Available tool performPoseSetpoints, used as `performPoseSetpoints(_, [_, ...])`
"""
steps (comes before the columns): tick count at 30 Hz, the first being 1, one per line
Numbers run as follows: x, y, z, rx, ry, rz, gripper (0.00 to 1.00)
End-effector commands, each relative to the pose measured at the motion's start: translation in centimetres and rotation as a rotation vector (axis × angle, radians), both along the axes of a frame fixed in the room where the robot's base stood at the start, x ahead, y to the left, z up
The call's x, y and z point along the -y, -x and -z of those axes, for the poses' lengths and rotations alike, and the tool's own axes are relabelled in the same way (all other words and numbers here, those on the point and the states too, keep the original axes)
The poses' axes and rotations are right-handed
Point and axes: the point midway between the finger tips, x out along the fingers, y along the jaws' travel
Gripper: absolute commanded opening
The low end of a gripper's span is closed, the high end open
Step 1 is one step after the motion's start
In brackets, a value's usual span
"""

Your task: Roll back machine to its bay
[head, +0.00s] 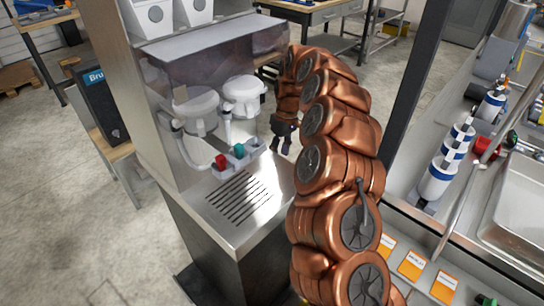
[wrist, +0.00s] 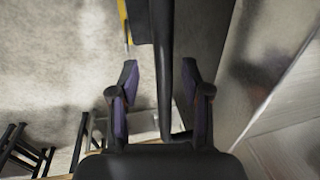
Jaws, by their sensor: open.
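A steel dispenser machine (head: 195,225) stands left of centre in the head view, upright on the concrete floor. It has two white round containers (head: 243,95) behind a clear panel, red (head: 220,162) and teal (head: 239,151) parts below them, and a slotted drip tray (head: 241,198). My gripper (head: 282,146) is at the machine's right side. In the wrist view my gripper (wrist: 160,75) is open, with a dark upright bar (wrist: 163,50) between its fingers. I cannot tell whether they touch it. I cannot pick out which place is the bay.
A counter with a sink (head: 518,215) and several white-and-blue bottles (head: 437,178) lies to the right. A dark post (head: 415,80) stands behind my arm. A small table with a dark box (head: 100,105) is at the left. The floor at front left (head: 80,240) is clear.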

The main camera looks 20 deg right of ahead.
Motion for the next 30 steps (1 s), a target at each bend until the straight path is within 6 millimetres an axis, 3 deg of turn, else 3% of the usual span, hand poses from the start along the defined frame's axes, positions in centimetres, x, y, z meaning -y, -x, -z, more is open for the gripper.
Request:
performPoseSetpoints(9, [1.3,-0.7,-6.1,0.008,0.003,0.005,0.47])
performPoseSetpoints(15, [1.8,-0.9,-8.6,0.004,0.002,0.007,0.47])
performPoseSetpoints(21, [2.0,-1.0,-9.9,0.004,0.001,0.006,0.47])
performPoseSetpoints(30, [2.0,-1.0,-10.1,0.002,0.000,0.005,0.47])
